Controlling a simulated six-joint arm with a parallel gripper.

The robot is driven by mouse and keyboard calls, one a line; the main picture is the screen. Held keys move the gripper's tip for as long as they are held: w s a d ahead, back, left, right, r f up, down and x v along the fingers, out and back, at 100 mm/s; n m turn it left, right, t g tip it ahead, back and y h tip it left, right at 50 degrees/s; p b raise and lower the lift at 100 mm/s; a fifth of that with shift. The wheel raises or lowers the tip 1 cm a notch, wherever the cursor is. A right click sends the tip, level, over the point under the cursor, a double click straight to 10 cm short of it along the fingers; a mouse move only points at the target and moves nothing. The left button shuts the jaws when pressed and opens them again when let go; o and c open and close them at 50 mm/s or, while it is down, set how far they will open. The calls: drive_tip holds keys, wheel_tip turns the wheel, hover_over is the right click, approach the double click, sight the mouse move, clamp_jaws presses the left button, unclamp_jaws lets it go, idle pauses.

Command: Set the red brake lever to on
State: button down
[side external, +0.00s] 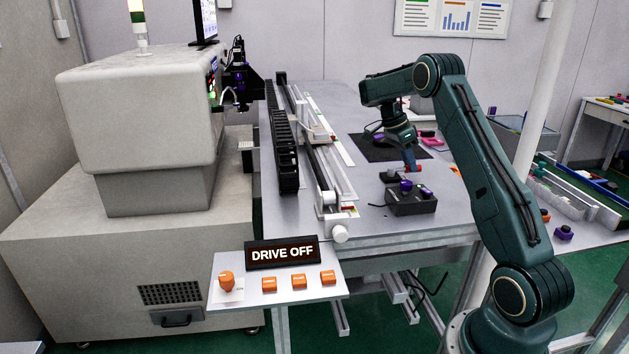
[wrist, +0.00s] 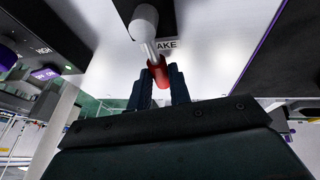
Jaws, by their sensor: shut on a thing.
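The red brake lever (wrist: 161,75) shows between my fingers in the wrist view. Only part of its red grip is visible. My gripper (wrist: 162,80) is shut on it, one dark finger on each side. A label ending in "AKE" (wrist: 167,45) lies on the pale surface beyond, partly covered by a grey rod with a pale rounded end (wrist: 144,22). In the side view my gripper (side external: 411,167) is low over the table, with a small red patch of the lever (side external: 415,169) at its fingertips. The lever's exact angle cannot be told.
A dark control box (side external: 408,200) with purple knobs stands just in front of my gripper. A linear rail (side external: 325,185) runs along the table to the left. A black mat (side external: 385,150) lies behind.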

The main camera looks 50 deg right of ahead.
drive_tip(key=c, duration=1.3)
unclamp_jaws()
